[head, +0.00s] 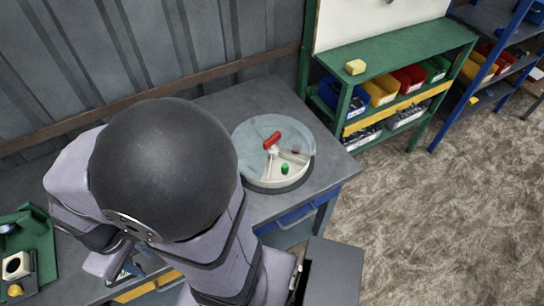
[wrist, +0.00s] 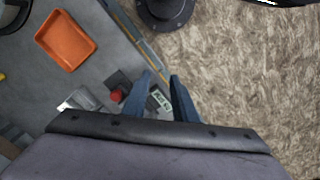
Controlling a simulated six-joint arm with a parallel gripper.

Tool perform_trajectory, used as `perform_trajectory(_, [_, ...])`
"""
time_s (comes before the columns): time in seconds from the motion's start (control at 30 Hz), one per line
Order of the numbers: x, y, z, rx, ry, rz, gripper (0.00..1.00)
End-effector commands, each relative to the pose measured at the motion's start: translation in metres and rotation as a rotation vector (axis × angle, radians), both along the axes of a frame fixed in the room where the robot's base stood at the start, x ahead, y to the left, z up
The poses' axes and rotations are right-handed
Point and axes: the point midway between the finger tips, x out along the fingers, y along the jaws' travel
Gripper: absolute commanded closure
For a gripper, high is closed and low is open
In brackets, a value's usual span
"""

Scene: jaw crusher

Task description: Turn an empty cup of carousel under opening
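The carousel (head: 250,173) is a round white dish with compartments, on the grey table. A clear bluish cover (head: 247,136) lies over most of it, with a red handle (head: 271,140) at the middle. A small green piece (head: 285,169) sits in a compartment at the front right, where the cover seems to be cut away. Whether the other cups are empty is hard to tell through the cover. My gripper (wrist: 160,77) has its two blue fingers apart with nothing between them. The carousel does not show in the wrist view.
The wrist view shows an orange tray (wrist: 65,41), a red button (wrist: 117,96) and a small display (wrist: 161,99) below the gripper. A green shelf (head: 400,52) with coloured bins and a yellow block (head: 355,67) stands behind the table. A green fixture (head: 38,246) is at the left.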

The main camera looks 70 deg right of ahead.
Motion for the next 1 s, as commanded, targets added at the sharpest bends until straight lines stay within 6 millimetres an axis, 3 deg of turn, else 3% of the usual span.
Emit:
perform_trajectory(0.37, [0.000, 0.000, 0.002, 0.000, -0.001, 0.000, 0.75])
perform_trajectory(0.47, [0.001, 0.000, 0.002, 0.000, -0.001, -0.003, 0.69])
perform_trajectory(0.67, [0.017, -0.018, 0.003, 0.000, 0.000, -0.106, 0.69])
perform_trajectory(0.77, [0.034, -0.043, 0.005, 0.000, 0.001, -0.234, 0.69])
perform_trajectory(0.87, [0.053, -0.083, 0.007, 0.000, -0.001, -0.412, 0.69])
perform_trajectory(1.0, [0.069, -0.157, 0.010, 0.000, -0.001, -0.700, 0.69])
